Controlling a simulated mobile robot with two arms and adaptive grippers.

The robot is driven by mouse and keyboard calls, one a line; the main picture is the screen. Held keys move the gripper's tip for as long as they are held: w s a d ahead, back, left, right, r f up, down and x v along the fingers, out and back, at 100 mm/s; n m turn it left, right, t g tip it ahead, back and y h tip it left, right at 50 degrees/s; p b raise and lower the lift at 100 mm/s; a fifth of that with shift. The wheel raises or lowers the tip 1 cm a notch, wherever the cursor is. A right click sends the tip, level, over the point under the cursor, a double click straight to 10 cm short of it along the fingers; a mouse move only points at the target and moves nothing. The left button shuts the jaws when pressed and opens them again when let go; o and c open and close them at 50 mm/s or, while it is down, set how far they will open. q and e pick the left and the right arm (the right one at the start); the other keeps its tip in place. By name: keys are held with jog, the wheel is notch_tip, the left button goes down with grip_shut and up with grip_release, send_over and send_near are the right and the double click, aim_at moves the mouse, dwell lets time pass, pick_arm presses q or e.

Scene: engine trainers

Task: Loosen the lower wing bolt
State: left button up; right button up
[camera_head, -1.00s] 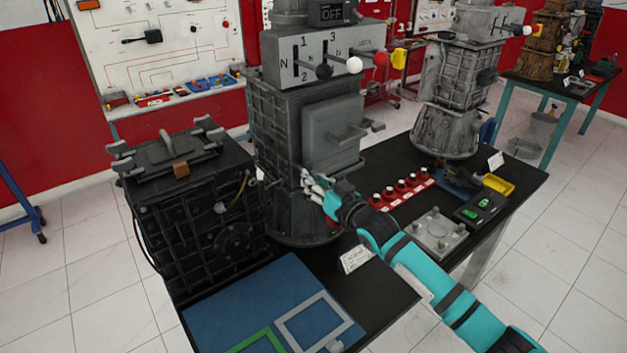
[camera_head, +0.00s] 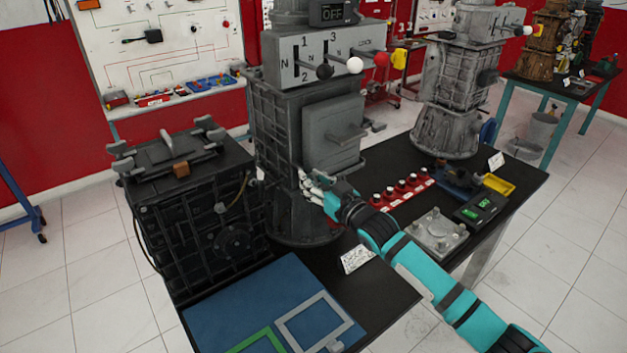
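A tall grey trainer housing (camera_head: 275,124) stands on the black table, with a square cover plate (camera_head: 326,115) on its front. A grey winged handle (camera_head: 346,134) sticks out of the plate's lower half. I cannot make out a separate lower wing bolt; my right gripper hides the area below the plate's lower left corner. My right gripper (camera_head: 308,183), on a teal arm from the lower right, is against or just in front of that area. Its fingers are too small to tell whether they are open or shut, or whether they touch anything. My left gripper is not in view.
A black ribbed box (camera_head: 205,232) with grey clamps on top stands left of the housing. Red knobs (camera_head: 402,190), a metal plate (camera_head: 435,226) and a white card (camera_head: 356,258) lie near my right arm. A blue board (camera_head: 235,300) lies in front.

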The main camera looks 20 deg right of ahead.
jog(key=v, duration=1.2)
dwell(0.3)
